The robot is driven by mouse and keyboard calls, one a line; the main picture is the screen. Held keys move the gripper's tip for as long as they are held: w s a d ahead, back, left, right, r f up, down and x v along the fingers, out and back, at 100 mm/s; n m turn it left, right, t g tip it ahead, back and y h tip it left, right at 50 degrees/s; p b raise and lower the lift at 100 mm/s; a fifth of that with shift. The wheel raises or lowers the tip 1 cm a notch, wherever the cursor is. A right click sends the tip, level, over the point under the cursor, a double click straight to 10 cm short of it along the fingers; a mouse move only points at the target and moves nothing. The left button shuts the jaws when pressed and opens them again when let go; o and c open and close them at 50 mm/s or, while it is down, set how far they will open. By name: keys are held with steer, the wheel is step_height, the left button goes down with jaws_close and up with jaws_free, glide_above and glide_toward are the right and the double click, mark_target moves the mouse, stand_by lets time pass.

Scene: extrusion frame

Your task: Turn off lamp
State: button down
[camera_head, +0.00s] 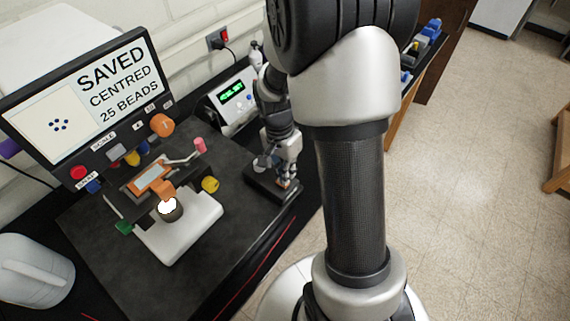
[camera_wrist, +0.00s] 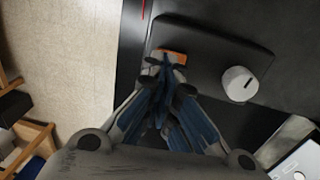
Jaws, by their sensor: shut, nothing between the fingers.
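The lit lamp (camera_head: 168,207) glows bright white on the base of a microscope-like instrument (camera_head: 190,232) on the bench. To its right is a low black box (camera_head: 262,186). In the wrist view the box (camera_wrist: 215,55) carries an orange rocker-like part (camera_wrist: 173,56) near one edge and a white round knob (camera_wrist: 240,84) with a dark slot. My gripper (camera_head: 287,178) points down over the box. Its fingertips in the wrist view (camera_wrist: 164,68) are shut, empty and at the orange part, partly covering it. I cannot tell whether they touch it.
A monitor (camera_head: 85,95) reads "SAVED CENTRED 25 BEADS". A device with a green display (camera_head: 232,92) stands behind the box. A white jug (camera_head: 35,272) is at the left. A wall socket with a red switch (camera_head: 219,39) is behind. Open floor (camera_head: 480,160) lies to the right.

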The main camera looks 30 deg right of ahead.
steer(key=shift+f, duration=0.2)
steer(key=shift+s+f+b, duration=0.25)
steer(key=shift+f+b, duration=0.05)
steer(key=shift+w, duration=0.1)
stand_by(0.3)
